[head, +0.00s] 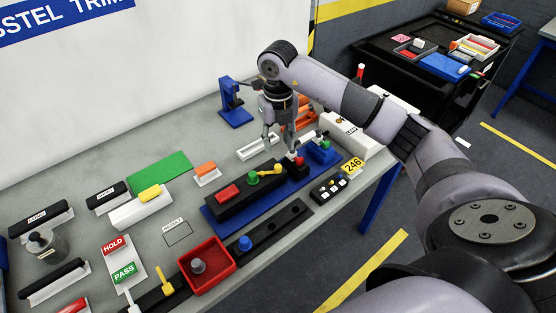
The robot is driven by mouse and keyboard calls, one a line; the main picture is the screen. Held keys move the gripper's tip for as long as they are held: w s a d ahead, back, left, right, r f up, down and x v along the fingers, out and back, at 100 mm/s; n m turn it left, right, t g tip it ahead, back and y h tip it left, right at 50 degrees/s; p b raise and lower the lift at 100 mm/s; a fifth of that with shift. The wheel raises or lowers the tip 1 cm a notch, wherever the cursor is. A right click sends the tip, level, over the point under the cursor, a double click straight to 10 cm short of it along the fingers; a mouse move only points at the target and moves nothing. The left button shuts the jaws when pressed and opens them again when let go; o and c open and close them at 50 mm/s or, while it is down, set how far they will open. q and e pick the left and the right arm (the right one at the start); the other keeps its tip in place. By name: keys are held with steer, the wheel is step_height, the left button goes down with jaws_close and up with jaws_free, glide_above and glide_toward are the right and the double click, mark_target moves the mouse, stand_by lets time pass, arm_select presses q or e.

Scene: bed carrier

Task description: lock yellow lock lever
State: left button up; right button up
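The yellow lock lever (267,173) lies on a black carrier (238,199) that stands on a blue base (216,218). It sits between a green round knob (253,178) and a black block with a red-and-white top (296,160). My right gripper (280,148) points down just above and behind the right end of the carrier. Its two fingers are spread, with nothing visible between them. The finger on the right is close to the red-and-white top; I cannot tell whether they touch. My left gripper is not in view.
A second yellow lever (164,281) stands on a black rail at the front left. A red tray (218,278) holds a grey knob. A blue clamp stand (232,103) and a green mat (160,173) lie behind. A black button box (329,188) sits right of the carrier.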

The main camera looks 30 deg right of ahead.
mark_target(278, 166)
step_height(278, 166, down, 9)
steer(key=shift+p, duration=1)
steer(key=shift+c, duration=0.5)
jaws_close()
